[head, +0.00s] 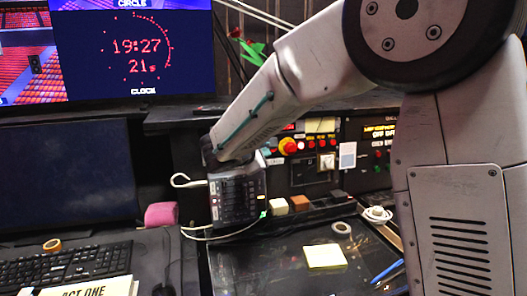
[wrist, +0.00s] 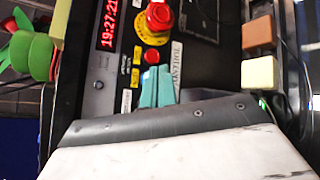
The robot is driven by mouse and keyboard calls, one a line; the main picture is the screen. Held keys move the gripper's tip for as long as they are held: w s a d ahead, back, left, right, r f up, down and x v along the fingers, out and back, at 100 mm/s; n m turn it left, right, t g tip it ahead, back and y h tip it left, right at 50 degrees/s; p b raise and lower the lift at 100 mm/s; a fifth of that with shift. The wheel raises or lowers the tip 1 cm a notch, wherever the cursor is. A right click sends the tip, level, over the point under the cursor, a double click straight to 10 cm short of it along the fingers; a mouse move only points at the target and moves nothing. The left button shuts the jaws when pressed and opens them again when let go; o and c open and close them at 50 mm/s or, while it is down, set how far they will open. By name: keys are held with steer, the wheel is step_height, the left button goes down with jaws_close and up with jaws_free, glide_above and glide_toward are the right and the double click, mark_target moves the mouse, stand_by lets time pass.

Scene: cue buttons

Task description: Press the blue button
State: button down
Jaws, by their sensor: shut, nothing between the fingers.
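A red emergency knob on a yellow base (head: 288,146) stands on the panel, also in the wrist view (wrist: 158,18). A cream block (head: 278,206) and brown block (head: 299,202) sit nearby. A yellow note pad (head: 325,256) and a keyboard (head: 65,264) lie in front.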

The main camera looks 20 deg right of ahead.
steer(key=shift+w, duration=0.15)
steer(key=shift+w, duration=0.25)
steer(key=shift+w+f, duration=0.1)
steer(key=shift+w, duration=0.3)
stand_by(0.8)
steer(key=shift+s, duration=0.8)
steer(key=shift+s, duration=0.1)
steer(key=s, duration=0.2)
steer(key=s+r, duration=0.1)
steer(key=s, duration=0.1)
steer(key=shift+s, duration=0.4)
stand_by(0.4)
